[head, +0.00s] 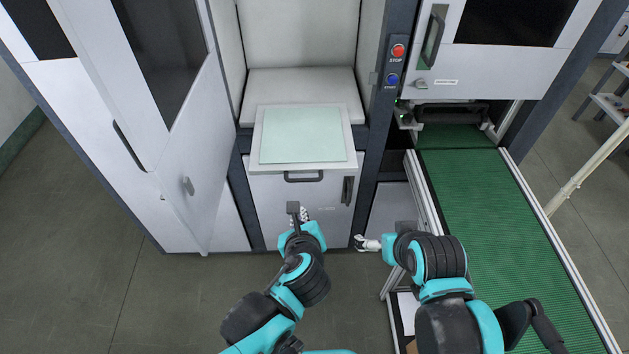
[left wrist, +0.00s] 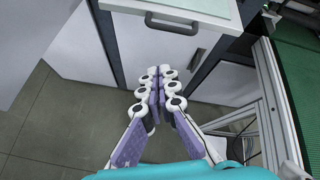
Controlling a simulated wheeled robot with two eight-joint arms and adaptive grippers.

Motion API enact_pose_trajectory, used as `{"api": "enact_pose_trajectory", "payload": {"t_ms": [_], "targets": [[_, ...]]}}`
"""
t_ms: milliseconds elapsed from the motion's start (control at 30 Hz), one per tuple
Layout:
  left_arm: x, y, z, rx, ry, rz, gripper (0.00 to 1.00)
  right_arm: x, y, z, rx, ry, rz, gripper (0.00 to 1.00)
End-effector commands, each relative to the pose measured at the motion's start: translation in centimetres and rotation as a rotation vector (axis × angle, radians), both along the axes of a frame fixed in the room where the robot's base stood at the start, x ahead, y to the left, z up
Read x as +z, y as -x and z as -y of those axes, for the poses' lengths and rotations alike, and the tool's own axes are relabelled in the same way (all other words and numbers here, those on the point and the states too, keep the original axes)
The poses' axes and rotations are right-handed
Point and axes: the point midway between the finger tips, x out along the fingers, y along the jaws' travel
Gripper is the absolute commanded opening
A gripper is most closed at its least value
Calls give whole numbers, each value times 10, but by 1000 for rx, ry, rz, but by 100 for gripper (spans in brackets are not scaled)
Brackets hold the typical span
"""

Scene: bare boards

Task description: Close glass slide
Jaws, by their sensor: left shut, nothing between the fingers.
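The glass slide (head: 302,136), a white tray with a pale green glass top, sticks out from the middle cabinet. A dark handle (head: 303,177) is on its front. In the left wrist view the slide (left wrist: 205,8) is cut off at the top, with the handle (left wrist: 174,24) below its edge. My left gripper (head: 300,214) is in front of and below the handle, apart from it. Its purple fingers (left wrist: 166,72) are together and empty. My right gripper (head: 361,242) is low, right of the left one; its fingers are too small to read.
A tall cabinet door (head: 190,150) stands open at the left. A post with red stop (head: 398,50) and blue start buttons is right of the opening. A green conveyor (head: 490,215) with metal rails runs along the right. The floor at the left is clear.

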Motion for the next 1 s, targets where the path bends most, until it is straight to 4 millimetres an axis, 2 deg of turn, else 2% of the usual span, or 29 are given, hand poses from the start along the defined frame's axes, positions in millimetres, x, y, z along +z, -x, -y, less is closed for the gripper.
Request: {"api": "enact_pose_trajectory", "payload": {"t_ms": [33,100,200,367,800,1000], "targets": [[5,1,16,-88,-99,25,0,4,0,0,0,0,0,100],[8,3,28,-173,-210,56,0,6,0,0,0,0,0,100],[10,3,37,-235,-298,80,0,6,0,0,0,0,0,100],[2,-8,38,-248,-321,86,0,0,0,0,0,0,0,100],[-41,-87,38,-244,-318,84,0,-31,0,0,0,0,0,100],[-45,-114,39,-245,-316,84,0,-36,0,0,0,0,0,100]]}}
